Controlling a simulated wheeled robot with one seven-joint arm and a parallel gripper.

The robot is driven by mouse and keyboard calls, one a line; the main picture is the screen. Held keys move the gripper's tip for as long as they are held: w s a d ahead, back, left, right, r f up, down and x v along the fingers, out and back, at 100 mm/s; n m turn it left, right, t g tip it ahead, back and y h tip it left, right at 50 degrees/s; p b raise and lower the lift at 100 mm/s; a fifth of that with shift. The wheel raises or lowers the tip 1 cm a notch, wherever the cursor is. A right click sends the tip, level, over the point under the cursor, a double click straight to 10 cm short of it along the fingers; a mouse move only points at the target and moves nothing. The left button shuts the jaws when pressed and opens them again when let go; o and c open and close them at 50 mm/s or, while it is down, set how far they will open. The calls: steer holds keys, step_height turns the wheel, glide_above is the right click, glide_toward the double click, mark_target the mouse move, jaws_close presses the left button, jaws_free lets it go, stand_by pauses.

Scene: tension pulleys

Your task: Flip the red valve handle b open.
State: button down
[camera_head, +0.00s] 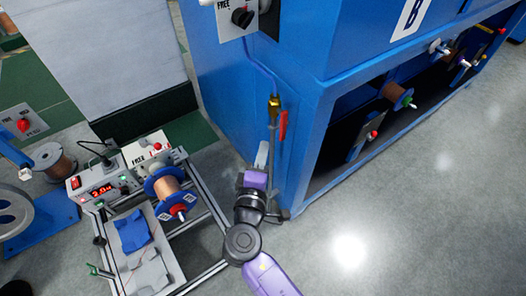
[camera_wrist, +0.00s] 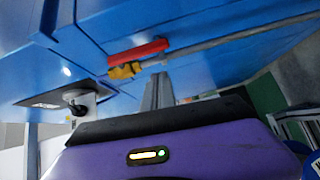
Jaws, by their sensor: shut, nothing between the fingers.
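The red valve handle (camera_head: 283,125) is at the corner of the blue cabinet, beside a brass valve body (camera_head: 274,103) on a thin vertical pipe. In the head view the handle hangs down, roughly along the pipe. In the wrist view the red handle (camera_wrist: 138,52) lies alongside the grey pipe (camera_wrist: 225,38), with the brass valve body (camera_wrist: 124,71) at its left end. My gripper (camera_head: 263,148) is shut and empty, just below and left of the handle. Its grey fingers (camera_wrist: 158,88) show in the wrist view below the handle; whether they touch it, I cannot tell.
The blue cabinet (camera_head: 245,85) stands close behind the pipe. A box with a black knob (camera_head: 242,17) is above the valve. A metal-framed bench with a copper spool (camera_head: 168,187) is left of my arm. Grey floor (camera_head: 400,210) is clear at right.

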steer(key=v, duration=0.9)
steer(key=shift+s+f+p, duration=0.3)
steer(key=shift+s+p, duration=0.05)
steer(key=shift+a, duration=0.1)
steer(key=a+y, duration=0.4)
steer(key=a, duration=0.1)
steer(key=s+d+f+m+g+y, duration=0.2)
steer(key=s+d+f+y, duration=0.15)
steer(key=s, duration=0.35)
steer(key=s+d+r+m+h, duration=0.1)
steer(key=s+d+r+m, duration=0.25)
steer(key=s+d, duration=0.4)
steer(key=s+d+r+m+h, duration=0.25)
steer(key=s+d+m, duration=0.25)
steer(key=s+d, duration=0.25)
steer(key=s+d+r+m, duration=0.4)
steer(key=s+d, duration=0.3)
steer(key=d, duration=0.1)
step_height(320, 180, up, 16)
steer(key=p, duration=1.6)
steer(key=shift+s+h, duration=0.3)
steer(key=shift+s, duration=0.1)
steer(key=shift+m, duration=0.25)
